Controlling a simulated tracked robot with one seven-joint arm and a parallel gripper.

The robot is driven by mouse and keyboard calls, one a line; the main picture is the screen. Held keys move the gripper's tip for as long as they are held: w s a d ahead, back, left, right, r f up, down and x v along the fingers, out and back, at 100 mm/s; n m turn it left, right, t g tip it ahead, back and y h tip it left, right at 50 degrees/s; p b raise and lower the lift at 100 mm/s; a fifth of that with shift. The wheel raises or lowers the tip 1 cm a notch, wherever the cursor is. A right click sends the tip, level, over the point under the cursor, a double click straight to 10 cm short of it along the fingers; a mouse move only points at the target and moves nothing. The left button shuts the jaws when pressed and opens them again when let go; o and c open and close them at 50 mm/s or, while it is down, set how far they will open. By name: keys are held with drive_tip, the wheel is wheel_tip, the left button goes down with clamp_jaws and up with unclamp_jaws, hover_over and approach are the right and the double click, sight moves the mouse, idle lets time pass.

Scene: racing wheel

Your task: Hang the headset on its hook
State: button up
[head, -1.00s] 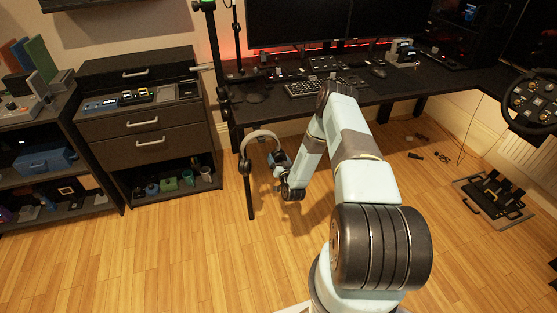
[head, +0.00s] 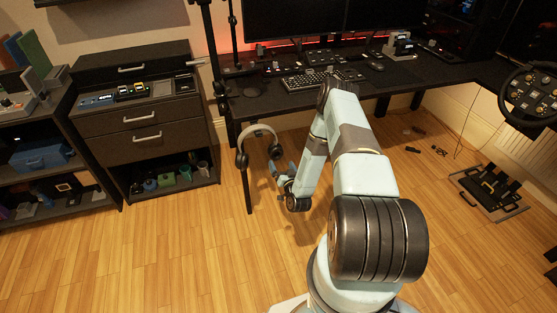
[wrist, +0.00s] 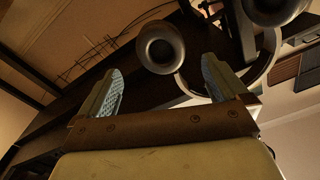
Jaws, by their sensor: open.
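The headset (head: 259,131) has a pale band and dark ear cups. It hangs band-up at the left front edge of the desk, clear of the floor. The hook cannot be made out behind the band. In the wrist view one round ear cup (wrist: 160,48) shows beyond and between the fingers, and the other lies at the top right, with the curved band to the right. My gripper (head: 281,170) is just right of and below the headset. Its fingers (wrist: 163,68) are apart with nothing between them, and it appears clear of the headset.
The black desk (head: 270,104) carries a keyboard (head: 312,80) and monitors. A dark desk leg (head: 246,190) stands beside the headset. A drawer cabinet (head: 145,140) is to the left. A pedal set (head: 489,190) lies right. The wooden floor in front is free.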

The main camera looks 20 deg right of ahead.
drive_tip(key=shift+s, duration=2.45)
drive_tip(key=shift+f, duration=0.1)
